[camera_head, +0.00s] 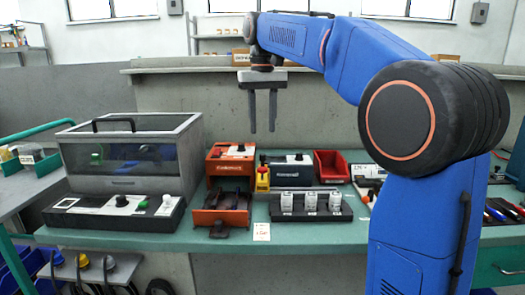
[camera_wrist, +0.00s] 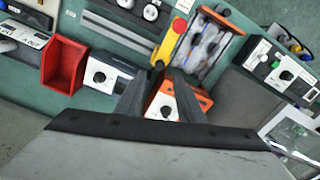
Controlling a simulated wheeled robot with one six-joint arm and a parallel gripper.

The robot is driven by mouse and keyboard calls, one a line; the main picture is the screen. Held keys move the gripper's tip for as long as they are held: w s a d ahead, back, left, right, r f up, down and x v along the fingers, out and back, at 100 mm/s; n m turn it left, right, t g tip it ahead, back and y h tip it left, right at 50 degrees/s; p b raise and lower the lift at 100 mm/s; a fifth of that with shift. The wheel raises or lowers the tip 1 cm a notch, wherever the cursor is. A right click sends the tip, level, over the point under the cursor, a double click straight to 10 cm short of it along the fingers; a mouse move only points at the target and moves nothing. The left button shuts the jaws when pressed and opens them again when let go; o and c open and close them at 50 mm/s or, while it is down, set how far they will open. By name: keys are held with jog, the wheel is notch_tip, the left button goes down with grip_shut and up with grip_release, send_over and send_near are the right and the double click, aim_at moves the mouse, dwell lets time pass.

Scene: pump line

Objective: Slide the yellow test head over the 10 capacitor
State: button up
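The yellow test head (camera_head: 82,260) sits on a grey shelf at the lower left in the head view, between a blue head (camera_head: 57,257) and a white head (camera_head: 108,262), with dark cables hanging below. Three pale capacitors (camera_head: 311,201) stand upright in a dark rack (camera_head: 300,216) on the bench; their labels are too small to tell which is the 10. Part of the rack's capacitors (camera_wrist: 151,12) shows at the wrist view's top edge. My gripper (camera_head: 262,130) is open and empty, pointing down above the bench, far from the yellow head.
An orange tester (camera_head: 230,160) stands below my gripper, with a yellow box with a red button (camera_head: 262,180) beside it. A clear-windowed chamber (camera_head: 135,155) stands left. A red bin (camera_head: 331,166) is behind the rack. The green bench front (camera_head: 340,234) is mostly clear.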

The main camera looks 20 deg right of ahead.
notch_tip(320, 180, down, 9)
jog(key=shift+r, duration=0.15)
dwell(0.4)
grip_shut()
